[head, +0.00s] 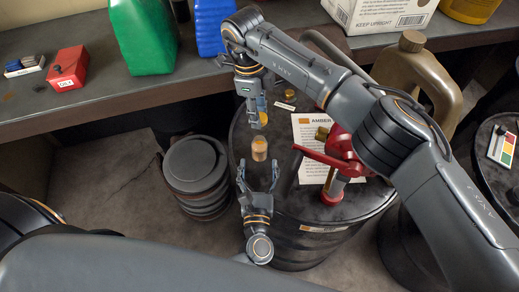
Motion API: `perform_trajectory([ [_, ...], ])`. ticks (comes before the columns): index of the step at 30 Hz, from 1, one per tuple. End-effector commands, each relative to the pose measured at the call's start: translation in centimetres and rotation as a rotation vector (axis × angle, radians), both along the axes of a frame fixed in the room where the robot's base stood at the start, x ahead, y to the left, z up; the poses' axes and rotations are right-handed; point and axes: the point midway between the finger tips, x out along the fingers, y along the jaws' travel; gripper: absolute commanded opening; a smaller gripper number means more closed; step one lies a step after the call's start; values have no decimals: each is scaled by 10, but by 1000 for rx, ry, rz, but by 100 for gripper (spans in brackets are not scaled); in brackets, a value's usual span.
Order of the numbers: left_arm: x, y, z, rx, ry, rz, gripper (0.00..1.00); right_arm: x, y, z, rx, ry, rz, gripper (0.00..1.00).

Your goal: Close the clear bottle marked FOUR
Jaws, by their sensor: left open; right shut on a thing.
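A small clear bottle (259,150) with amber contents stands upright on top of the dark drum (330,213). Any marking on it is too small to read. My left gripper (258,174) is open just below the bottle in the head view, its two fingers pointing towards it and apart from it. My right gripper (258,108) is above the bottle in the picture and shut on a small yellow-orange thing (263,117), which looks like a cap, though I cannot tell for sure. It is apart from the bottle.
A red hand pump (340,158), an AMBER sheet (308,132) and a small label (284,106) are on the drum. A tan jerrycan (415,75) stands behind it. A lidded dark bin (194,165) stands left. The bench (110,95) holds a green jug (143,35) and red box (68,67).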

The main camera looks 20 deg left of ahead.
Motion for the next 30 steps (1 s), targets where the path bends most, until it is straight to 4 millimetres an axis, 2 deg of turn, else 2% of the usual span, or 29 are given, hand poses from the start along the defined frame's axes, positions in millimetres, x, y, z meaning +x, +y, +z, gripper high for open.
perform_trajectory([
  [3,24,7,1,1,-3,1,69,0,0,0,0,0,0,26],
  [9,50,14,0,0,0,0,69,0,0,0,0,0,0,26],
  [15,61,17,0,0,1,0,69,0,0,0,0,0,0,26],
  [23,62,18,0,0,1,0,69,0,0,0,0,0,0,26],
  [24,62,18,0,0,1,0,67,0,0,0,0,0,0,26],
  [25,62,18,0,0,1,0,61,0,0,0,0,0,0,26],
  [30,62,18,0,0,1,0,27,0,0,0,0,0,0,26],
])
